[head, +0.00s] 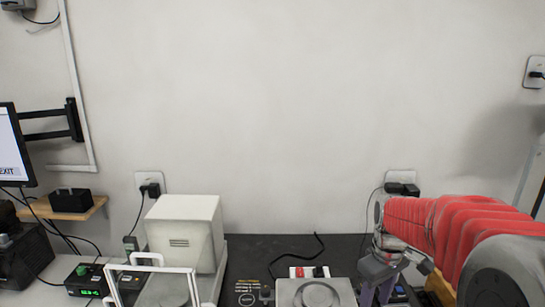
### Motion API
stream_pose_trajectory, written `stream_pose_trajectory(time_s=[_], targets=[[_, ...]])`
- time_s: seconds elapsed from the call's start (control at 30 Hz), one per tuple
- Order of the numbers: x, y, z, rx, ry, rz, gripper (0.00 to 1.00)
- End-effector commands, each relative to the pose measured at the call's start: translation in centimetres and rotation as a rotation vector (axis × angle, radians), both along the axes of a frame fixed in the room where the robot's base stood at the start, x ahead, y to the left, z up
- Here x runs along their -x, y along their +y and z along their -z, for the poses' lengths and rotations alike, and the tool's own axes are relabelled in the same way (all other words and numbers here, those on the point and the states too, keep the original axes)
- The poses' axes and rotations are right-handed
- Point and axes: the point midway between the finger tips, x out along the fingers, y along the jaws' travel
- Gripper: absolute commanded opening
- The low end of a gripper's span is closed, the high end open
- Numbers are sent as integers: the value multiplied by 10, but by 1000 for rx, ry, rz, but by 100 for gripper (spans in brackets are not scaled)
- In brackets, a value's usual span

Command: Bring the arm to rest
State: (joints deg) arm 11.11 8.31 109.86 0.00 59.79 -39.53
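My arm, with its red ribbed cover, reaches in from the right edge of the head view, above the right part of the dark table (262,249). My gripper (376,285) points down at the arm's end, to the right of a grey device with a round plate (316,293). The fingertips run down near the bottom edge of the picture, and I cannot tell whether they are open or shut. I see nothing clearly held. What lies below and behind the gripper is mostly hidden.
A white box-shaped instrument (183,226) stands at left, with a white frame (152,262) before it. A small black device with a green display (84,281) is further left. A monitor (12,147) hangs on a wall arm. The air above the table's middle is free.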

Motion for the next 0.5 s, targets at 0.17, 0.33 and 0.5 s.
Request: stream_pose_trajectory(time_s=[0.17, 0.33, 0.5], targets=[[31, 16, -14, -3, -48, 172, 45], [58, 29, -24, -12, -93, 303, 45], [84, 41, -33, -26, -141, 406, 45]])
